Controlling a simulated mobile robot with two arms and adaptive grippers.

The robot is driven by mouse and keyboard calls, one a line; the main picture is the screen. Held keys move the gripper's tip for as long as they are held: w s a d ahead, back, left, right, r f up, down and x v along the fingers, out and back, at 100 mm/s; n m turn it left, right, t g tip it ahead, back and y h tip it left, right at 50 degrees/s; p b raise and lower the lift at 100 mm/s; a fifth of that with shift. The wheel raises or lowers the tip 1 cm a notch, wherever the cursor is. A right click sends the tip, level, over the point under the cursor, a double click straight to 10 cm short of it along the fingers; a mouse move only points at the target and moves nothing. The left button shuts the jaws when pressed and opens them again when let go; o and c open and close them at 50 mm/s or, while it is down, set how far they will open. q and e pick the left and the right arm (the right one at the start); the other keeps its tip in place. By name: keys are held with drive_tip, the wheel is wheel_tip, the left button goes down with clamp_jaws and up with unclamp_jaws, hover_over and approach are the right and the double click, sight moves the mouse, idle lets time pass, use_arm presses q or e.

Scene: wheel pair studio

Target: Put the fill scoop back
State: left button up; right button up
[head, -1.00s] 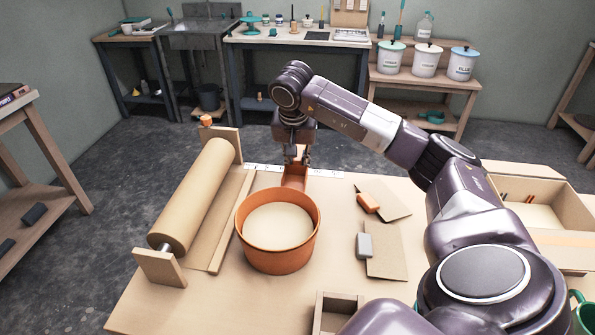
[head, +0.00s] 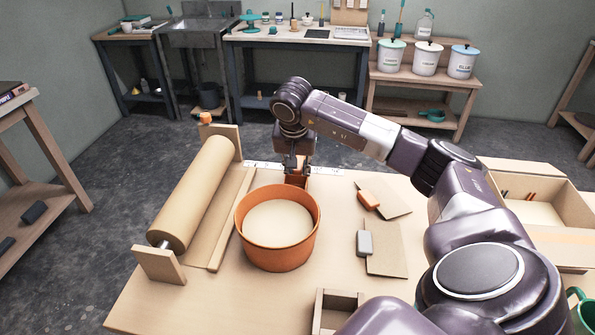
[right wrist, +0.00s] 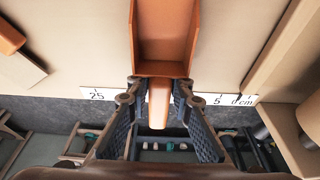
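The fill scoop (head: 298,181) is orange, with an open trough and a short handle. In the head view it is just behind the large orange tub (head: 277,254), whose rim is close to its near end. My right gripper (head: 297,168) is over its handle. In the right wrist view the trough (right wrist: 165,35) points away from the fingers, and the handle (right wrist: 159,100) is between the two pads of my right gripper (right wrist: 159,92), which look closed on it. Whether the scoop touches the table is hard to tell. My left gripper is not in view.
A paper roll (head: 195,190) on a stand is left of the tub. A white ruler strip (head: 262,167) lies at the table's far edge. An open box (head: 545,225) stands further right.

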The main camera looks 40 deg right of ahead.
drive_tip(key=shift+o, duration=1.4)
drive_tip(key=shift+r, duration=0.1)
drive_tip(key=v, duration=1.3)
drive_tip(key=shift+w+d, duration=0.1)
drive_tip(key=shift+w, duration=0.05)
